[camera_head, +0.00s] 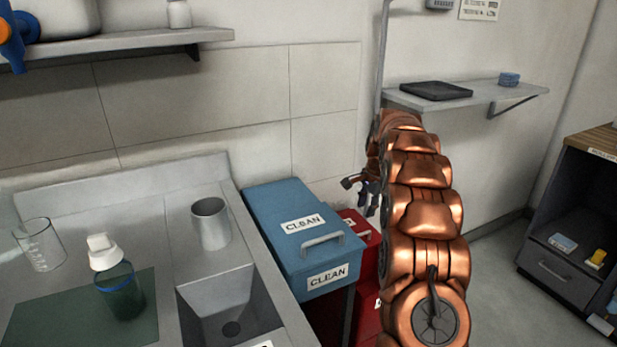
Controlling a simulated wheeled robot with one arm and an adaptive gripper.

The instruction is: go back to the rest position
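My copper-coloured segmented arm (425,215) rises from the bottom right of the head view and bends away toward the wall. My gripper (360,197) shows at its far end, left of the arm, partly hidden by it. Its dark fingers look spread apart, with nothing seen between them. It appears in front of the wall, to the right of the blue box marked CLEAN (272,212) and above a red box (362,243) in the picture.
A metal counter with a sink (230,305) is at left, holding a green bottle (122,290), a grey cup (211,224) and a glass beaker (38,245). A wall shelf (500,93) holds a black tray (436,91). A dark cabinet (555,235) stands right. Floor shows between.

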